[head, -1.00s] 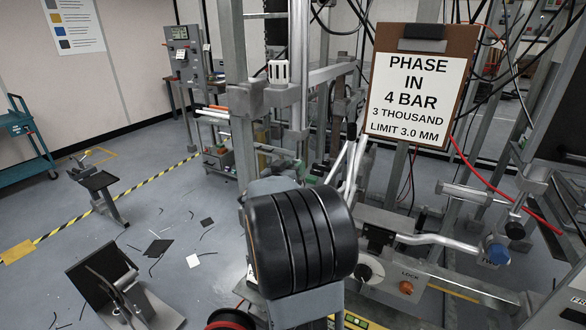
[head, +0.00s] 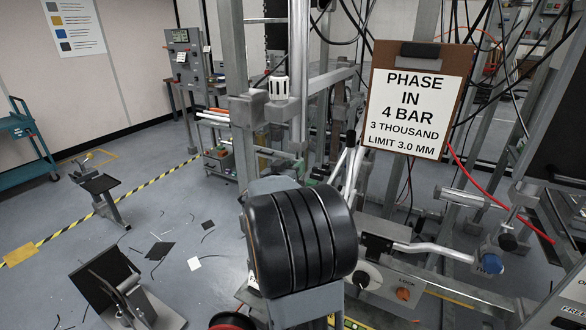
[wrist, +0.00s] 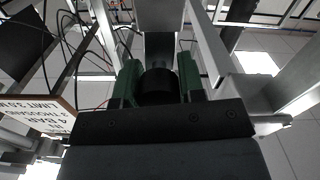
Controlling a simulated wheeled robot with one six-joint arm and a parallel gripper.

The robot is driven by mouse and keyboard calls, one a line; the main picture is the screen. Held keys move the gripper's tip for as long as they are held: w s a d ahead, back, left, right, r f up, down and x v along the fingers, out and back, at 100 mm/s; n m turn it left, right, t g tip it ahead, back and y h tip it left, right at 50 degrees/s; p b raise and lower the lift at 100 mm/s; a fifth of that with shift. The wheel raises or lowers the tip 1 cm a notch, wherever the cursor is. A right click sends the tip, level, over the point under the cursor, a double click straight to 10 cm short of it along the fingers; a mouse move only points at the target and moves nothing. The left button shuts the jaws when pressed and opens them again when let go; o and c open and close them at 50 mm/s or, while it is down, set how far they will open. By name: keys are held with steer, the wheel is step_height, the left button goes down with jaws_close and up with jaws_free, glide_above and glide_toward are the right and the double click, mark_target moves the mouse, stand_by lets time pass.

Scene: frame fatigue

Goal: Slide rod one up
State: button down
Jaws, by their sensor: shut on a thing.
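In the wrist view my gripper (wrist: 158,80) has its two green-padded fingers closed around a short dark cylinder (wrist: 157,88). A grey post or bar stands behind it in that view. In the head view my gripper is hidden behind my black ribbed arm part. An upright silver rod (head: 298,65) shows above that part, beside a white slotted collar (head: 280,88) and a grey bracket (head: 248,107). I cannot tell from a label which rod is rod one, nor how the held cylinder joins it.
A clipboard sign (head: 415,100) hangs close on the right. Cables hang at upper right. Stands (head: 112,290) and scraps are on the left floor, which has open room.

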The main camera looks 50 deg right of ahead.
steer(key=shift+r, duration=0.1)
steer(key=c, duration=0.7)
jaws_free()
steer(key=shift+c, duration=0.2)
steer(key=v, duration=1.3)
steer(key=shift+a, duration=0.4)
